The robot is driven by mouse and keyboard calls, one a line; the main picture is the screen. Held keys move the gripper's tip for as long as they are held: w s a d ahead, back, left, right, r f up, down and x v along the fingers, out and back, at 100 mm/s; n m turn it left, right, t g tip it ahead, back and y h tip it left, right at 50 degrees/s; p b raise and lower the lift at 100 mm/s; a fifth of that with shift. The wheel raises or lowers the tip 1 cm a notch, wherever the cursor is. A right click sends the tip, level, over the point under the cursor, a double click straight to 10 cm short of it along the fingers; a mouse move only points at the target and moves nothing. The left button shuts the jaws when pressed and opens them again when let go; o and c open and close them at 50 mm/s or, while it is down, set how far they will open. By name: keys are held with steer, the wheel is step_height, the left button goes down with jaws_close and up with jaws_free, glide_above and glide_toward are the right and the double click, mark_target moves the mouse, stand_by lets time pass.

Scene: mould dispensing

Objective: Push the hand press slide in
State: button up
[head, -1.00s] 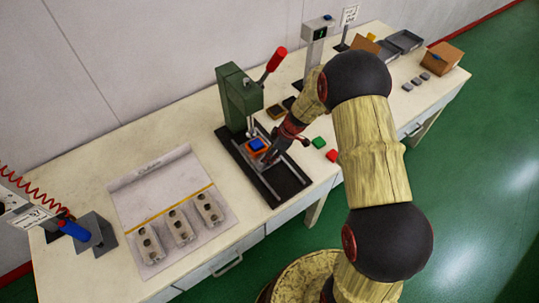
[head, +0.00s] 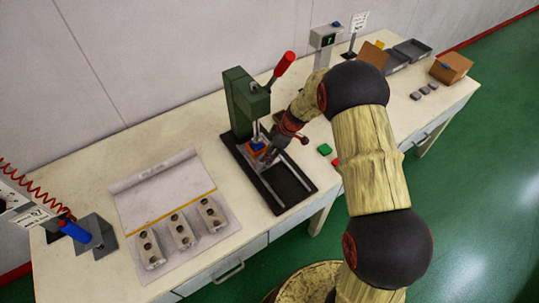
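The green hand press (head: 239,101) stands on the bench with its red-tipped lever (head: 284,63) raised up and to the right. Its black base with slide rails (head: 285,186) runs toward the bench's front edge.
A paper sheet (head: 150,187) with several grey moulds (head: 181,231) lies left of the press. A green block (head: 324,149) lies to the right. A blue-handled tool (head: 75,230) is at far left. Grey trays (head: 412,50) and a cardboard box (head: 450,66) stand at the back right.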

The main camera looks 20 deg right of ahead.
steer(key=shift+o, duration=0.6)
steer(key=shift+s, duration=0.1)
steer(key=v, duration=1.2)
steer(key=s+r+m+g+h, duration=0.1)
steer(key=s+r+m+g, duration=0.1)
steer(key=s+m, duration=0.75)
steer(key=s+a+r+m+t+h, duration=0.3)
steer(key=s+r+t, duration=0.2)
steer(key=s+r, duration=1.7)
steer(key=shift+s, duration=0.2)
